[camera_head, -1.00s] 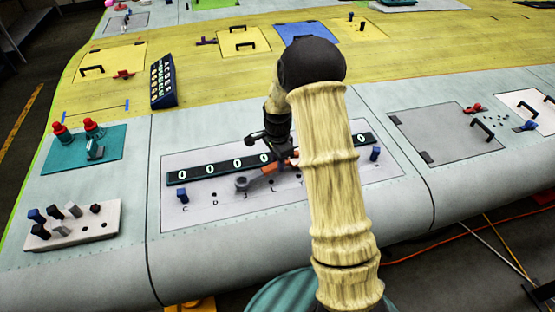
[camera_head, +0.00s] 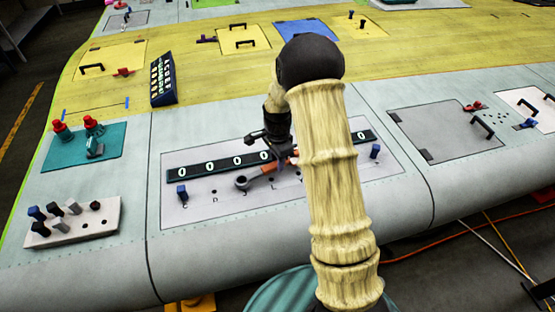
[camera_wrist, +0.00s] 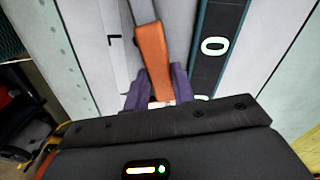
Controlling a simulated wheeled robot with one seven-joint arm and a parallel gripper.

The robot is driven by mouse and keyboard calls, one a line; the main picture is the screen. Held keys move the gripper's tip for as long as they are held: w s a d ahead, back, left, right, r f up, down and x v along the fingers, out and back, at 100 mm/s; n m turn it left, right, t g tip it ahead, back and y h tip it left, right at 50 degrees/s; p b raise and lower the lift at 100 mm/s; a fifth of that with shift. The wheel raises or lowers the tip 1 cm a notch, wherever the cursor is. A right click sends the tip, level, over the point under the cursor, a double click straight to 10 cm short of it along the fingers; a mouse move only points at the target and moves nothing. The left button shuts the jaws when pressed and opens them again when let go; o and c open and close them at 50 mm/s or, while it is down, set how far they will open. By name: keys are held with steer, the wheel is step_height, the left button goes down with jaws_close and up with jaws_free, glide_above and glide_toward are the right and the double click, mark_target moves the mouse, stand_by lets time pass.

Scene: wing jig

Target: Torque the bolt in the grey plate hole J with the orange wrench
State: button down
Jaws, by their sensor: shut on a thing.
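The grey plate (camera_head: 175,212) lies on the wing skin, with a row of lettered holes along its front. My gripper (camera_head: 287,158) is shut on the orange handle of the wrench (camera_head: 268,170), low over the plate. The wrench's grey ring head (camera_head: 241,182) points left, over the hole row right of D. I cannot tell whether a bolt is inside it, and the J label is not clearly readable. In the wrist view, the purple fingers (camera_wrist: 156,92) grip the end of the orange handle (camera_wrist: 153,55); the head is out of frame. My arm hides part of the plate.
A dark strip with several white zeros (camera_head: 195,171) runs behind the holes. Blue-headed bolts stand at C (camera_head: 182,192) and at the plate's right end (camera_head: 375,150). A bolt block (camera_head: 75,226) and a teal mat (camera_head: 60,160) with red-topped items are at left.

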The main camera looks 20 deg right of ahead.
mark_target(281, 177)
steer(key=shift+d+f, duration=0.1)
steer(key=shift+f, duration=0.4)
steer(key=shift+s+f+b, duration=0.2)
steer(key=shift+f+b, duration=0.05)
steer(key=shift+b, duration=0.15)
steer(key=shift+s+f, duration=0.1)
steer(key=shift+s, duration=0.05)
steer(key=shift+s+d+f+m+b, duration=0.1)
steer(key=shift+s+f+m+b, duration=0.35)
steer(key=shift+s+m, duration=0.3)
steer(key=shift+s+f+m, duration=0.1)
steer(key=shift+f+m, duration=0.05)
steer(key=shift+m, duration=0.3)
steer(key=shift+s, duration=0.1)
steer(key=shift+s+r+m, duration=0.25)
steer(key=shift+s+m, duration=0.95)
